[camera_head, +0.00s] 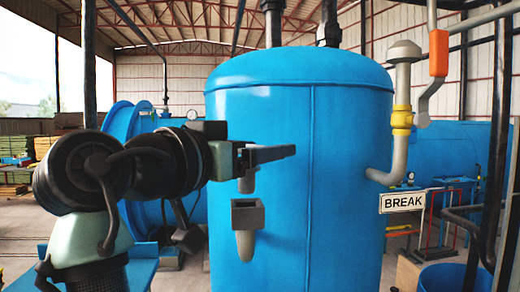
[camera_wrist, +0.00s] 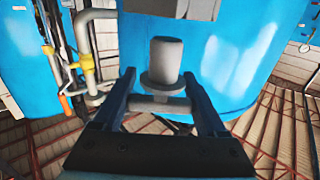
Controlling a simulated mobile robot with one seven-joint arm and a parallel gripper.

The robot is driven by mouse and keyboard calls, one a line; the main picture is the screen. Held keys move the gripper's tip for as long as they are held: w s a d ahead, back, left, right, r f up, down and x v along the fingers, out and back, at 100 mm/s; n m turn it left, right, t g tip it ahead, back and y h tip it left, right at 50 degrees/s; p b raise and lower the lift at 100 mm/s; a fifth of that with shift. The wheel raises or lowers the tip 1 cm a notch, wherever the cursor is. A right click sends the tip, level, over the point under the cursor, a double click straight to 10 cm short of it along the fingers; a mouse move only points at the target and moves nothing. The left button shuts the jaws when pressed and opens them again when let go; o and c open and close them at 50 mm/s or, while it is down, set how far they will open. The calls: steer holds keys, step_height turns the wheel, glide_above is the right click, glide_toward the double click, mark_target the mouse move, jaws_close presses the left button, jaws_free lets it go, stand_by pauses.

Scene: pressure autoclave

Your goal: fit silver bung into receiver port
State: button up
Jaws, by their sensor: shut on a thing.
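In the wrist view the bung (camera_wrist: 165,58) is a grey cylinder with a wider collar, held between the two dark fingers of my gripper (camera_wrist: 158,78). The receiver port (camera_head: 247,217) is a grey square block with a rounded lower end, in front of the blue tank. It sits just below the bung in the head view, with a small gap between. The receiver port's grey block (camera_wrist: 170,8) is partly cut off at the top of the wrist view. Its opening is hidden.
The large blue tank (camera_head: 340,170) stands right behind the port and gripper. A blue drum (camera_head: 442,277) stands at the lower right.

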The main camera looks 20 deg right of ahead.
steer(key=shift+f+b, duration=1.65)
steer(key=shift+f, duration=0.4)
steer(key=o, duration=1.3)
steer(key=shift+o, duration=0.2)
steer(key=b+v, duration=0.5)
steer(key=v, duration=0.8)
steer(key=shift+r, duration=0.1)
